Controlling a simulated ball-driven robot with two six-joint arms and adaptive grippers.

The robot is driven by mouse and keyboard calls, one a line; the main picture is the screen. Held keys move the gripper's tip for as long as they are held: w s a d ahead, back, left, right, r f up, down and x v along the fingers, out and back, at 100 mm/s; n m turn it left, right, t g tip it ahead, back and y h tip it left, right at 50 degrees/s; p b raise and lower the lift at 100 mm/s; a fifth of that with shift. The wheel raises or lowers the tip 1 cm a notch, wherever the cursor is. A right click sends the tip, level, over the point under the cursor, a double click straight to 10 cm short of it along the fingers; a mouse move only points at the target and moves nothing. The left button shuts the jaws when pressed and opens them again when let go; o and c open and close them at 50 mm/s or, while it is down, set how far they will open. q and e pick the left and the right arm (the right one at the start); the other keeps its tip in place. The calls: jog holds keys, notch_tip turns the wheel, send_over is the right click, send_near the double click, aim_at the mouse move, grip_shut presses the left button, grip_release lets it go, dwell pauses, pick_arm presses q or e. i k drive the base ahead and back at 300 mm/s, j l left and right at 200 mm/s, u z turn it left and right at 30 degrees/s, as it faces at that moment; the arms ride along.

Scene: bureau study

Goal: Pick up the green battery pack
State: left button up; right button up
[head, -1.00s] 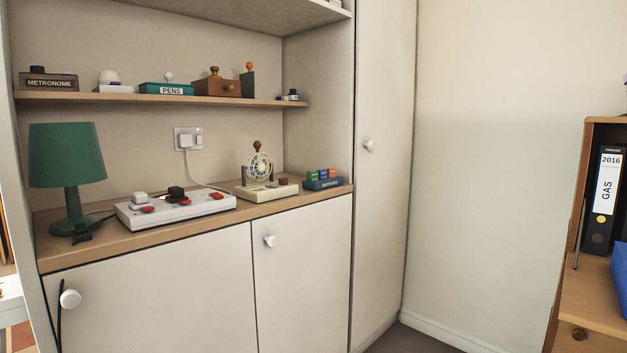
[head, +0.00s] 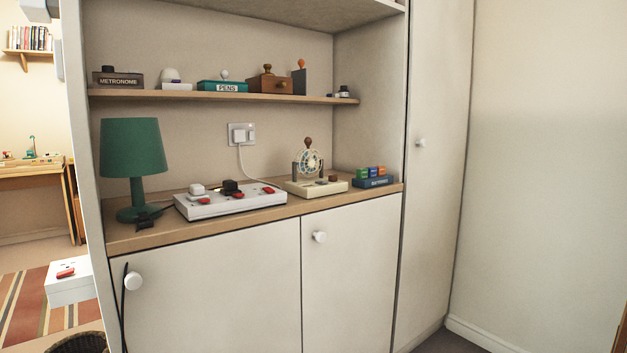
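A blue tray labelled as batteries (head: 373,183) stands at the right end of the wooden counter in the cabinet alcove. Small coloured packs stand side by side in it. The green battery pack (head: 363,174) appears to be the leftmost one, but the packs are small and their colours are hard to separate at this distance. Neither of my grippers is in view.
Left of the tray are a cream device with a small fan (head: 308,165), a white power strip (head: 230,202) and a green lamp (head: 134,160). A shelf (head: 220,96) overhangs the counter. Cupboard doors with white knobs (head: 319,237) are below.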

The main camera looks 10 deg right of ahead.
aim_at(362, 174)
jog(key=u, duration=0.45)
jog(key=i+l+u, duration=0.2)
jog(key=l, duration=0.15)
jog(key=i+l+u, duration=0.1)
jog(key=l+u, duration=0.15)
jog(key=i+l+u, duration=0.2)
jog(key=l, duration=0.25)
jog(key=l+u, duration=0.25)
jog(key=l, duration=0.1)
